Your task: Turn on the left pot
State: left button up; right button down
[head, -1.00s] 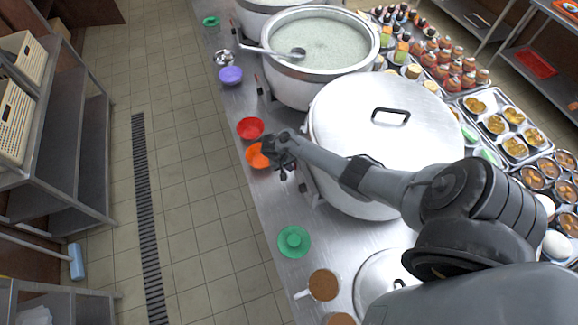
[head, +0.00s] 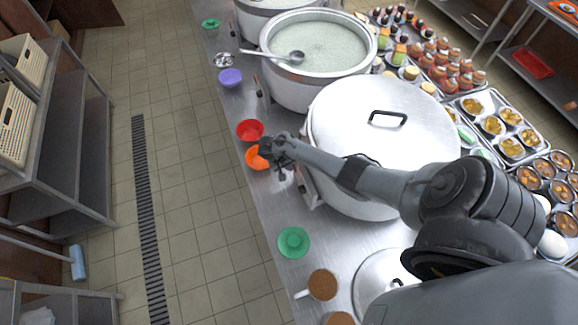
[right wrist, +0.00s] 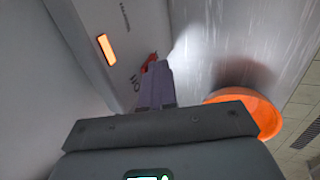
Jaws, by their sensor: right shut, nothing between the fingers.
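The lidded steel pot (head: 365,125) stands on the counter beside my right arm. The open pot of pale congee (head: 318,50) with a ladle stands farther back. My right gripper (head: 277,170) is shut and empty, beside the control box (head: 306,188) on the lidded pot's counter-edge side. In the right wrist view the shut fingers (right wrist: 156,80) are close to a red switch (right wrist: 150,62) on a panel. Whether they touch it I cannot tell. An orange light (right wrist: 107,48) glows on that panel. My left gripper is not in view.
An orange bowl (head: 256,158) sits by my right gripper and also shows in the right wrist view (right wrist: 262,112). A red bowl (head: 249,130) is just behind it. A green lid-like item (head: 293,242) and a mug (head: 322,284) stand nearer. The aisle floor (head: 195,200) is clear.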

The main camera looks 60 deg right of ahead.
dwell(0.3)
jog(key=w+a+r, duration=0.6)
jog(key=a+r, duration=0.1)
jog(key=r, duration=0.1)
dwell(0.4)
jog(key=shift+w, duration=0.1)
jog(key=shift+a, duration=0.1)
